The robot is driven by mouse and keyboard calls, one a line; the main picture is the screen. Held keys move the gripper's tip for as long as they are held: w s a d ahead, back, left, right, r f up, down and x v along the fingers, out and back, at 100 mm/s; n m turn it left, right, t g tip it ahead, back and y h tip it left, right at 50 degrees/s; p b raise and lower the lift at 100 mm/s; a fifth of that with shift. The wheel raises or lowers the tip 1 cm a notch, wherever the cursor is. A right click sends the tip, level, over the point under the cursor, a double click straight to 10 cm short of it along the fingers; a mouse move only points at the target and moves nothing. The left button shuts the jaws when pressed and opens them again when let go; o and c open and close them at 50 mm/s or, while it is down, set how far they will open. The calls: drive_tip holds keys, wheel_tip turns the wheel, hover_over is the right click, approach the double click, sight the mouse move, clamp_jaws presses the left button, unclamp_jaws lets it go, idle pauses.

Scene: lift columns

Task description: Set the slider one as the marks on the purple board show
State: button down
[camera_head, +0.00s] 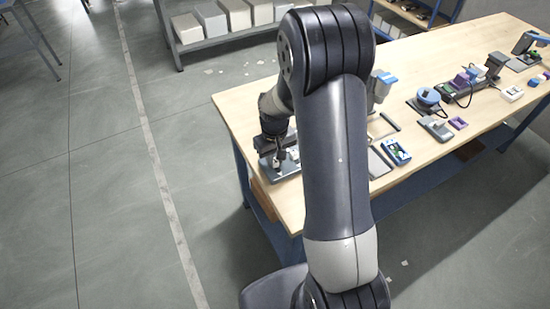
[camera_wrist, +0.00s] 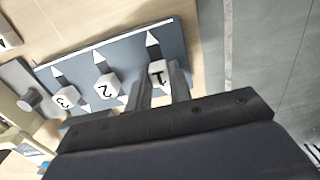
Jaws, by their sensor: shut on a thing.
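In the wrist view a dark slate panel (camera_wrist: 130,60) carries three pale knobs marked 1, 2 and 3, with white pointed marks at the tracks. Slider one (camera_wrist: 158,73) is the knob at the right. My gripper (camera_wrist: 164,84) is shut on slider one, a finger on each side. Slider two (camera_wrist: 108,87) and slider three (camera_wrist: 67,97) stand free to the left. In the head view my gripper (camera_head: 280,156) is at the panel (camera_head: 272,172) near the table's left edge. I cannot make out a purple board with marks; a small purple thing (camera_head: 458,123) lies to the right.
The wooden table (camera_head: 245,103) holds a grey tray (camera_head: 378,163), a blue box (camera_head: 396,151) with green inside, a blue round device (camera_head: 428,97) and other devices towards the right. My arm hides the table's middle. A shelf with grey bins (camera_head: 212,22) stands behind.

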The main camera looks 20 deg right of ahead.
drive_tip(key=shift+w+a, duration=0.2)
drive_tip(key=shift+w, duration=0.8)
drive_tip(key=shift+r, duration=0.1)
drive_tip(key=c, duration=1.3)
unclamp_jaws()
wheel_tip(320, 180, up, 11)
drive_tip(key=shift+f+b, duration=0.15)
drive_tip(key=shift+b, duration=0.7)
drive_tip(key=shift+f, duration=0.15)
